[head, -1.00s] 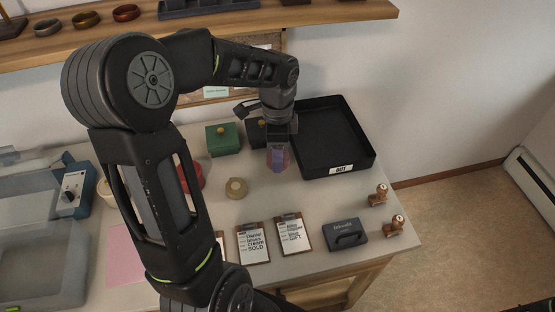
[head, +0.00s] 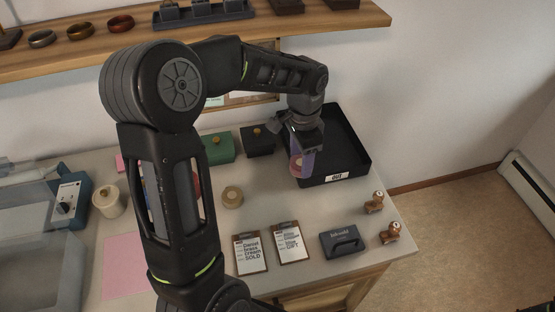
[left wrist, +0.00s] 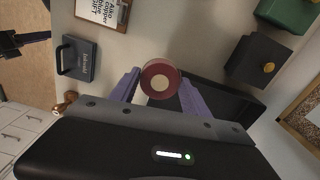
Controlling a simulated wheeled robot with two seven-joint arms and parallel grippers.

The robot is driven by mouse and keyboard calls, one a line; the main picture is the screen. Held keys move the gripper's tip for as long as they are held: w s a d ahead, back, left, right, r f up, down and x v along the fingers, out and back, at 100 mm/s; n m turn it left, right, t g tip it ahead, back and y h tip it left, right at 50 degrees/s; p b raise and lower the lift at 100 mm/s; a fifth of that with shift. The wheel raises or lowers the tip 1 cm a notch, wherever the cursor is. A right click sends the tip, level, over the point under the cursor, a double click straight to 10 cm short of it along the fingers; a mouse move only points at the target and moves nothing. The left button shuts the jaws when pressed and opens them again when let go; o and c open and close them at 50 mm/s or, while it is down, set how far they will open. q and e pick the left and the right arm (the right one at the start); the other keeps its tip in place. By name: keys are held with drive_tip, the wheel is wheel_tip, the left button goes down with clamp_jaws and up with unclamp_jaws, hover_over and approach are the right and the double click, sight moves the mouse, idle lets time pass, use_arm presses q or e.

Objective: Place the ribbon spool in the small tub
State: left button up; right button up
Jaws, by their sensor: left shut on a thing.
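The ribbon spool (left wrist: 160,80) is a dark red ring with a cream core. My left gripper (left wrist: 158,88) is shut on it, with a purple finger on each side in the left wrist view. In the head view my left gripper (head: 300,165) holds the spool (head: 296,166) at the left side of the black tray, apparently above the bench. I cannot surely pick out the small tub; a red round thing (head: 197,184) is mostly hidden behind my left arm. A dark shape at the left wrist view's left edge may be my right gripper (left wrist: 14,42), too unclear to read.
The black tray (head: 356,153) marked OUT stands at the back right. Green (head: 219,150) and black (head: 258,143) knobbed boxes stand beside it. A tan roll (head: 232,197), clipboards (head: 250,255), a dark case (head: 342,241), stamps (head: 374,203) and a cream lidded jar (head: 107,202) stand around.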

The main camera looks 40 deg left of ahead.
use_arm(q)
drive_tip(key=w+d+n, duration=0.6)
drive_tip(key=d, duration=0.4)
drive_tip(key=shift+d+n, duration=0.3)
drive_tip(key=shift+d, duration=0.05)
drive_tip(key=shift+s+a, duration=0.1)
drive_tip(key=shift+s, duration=0.05)
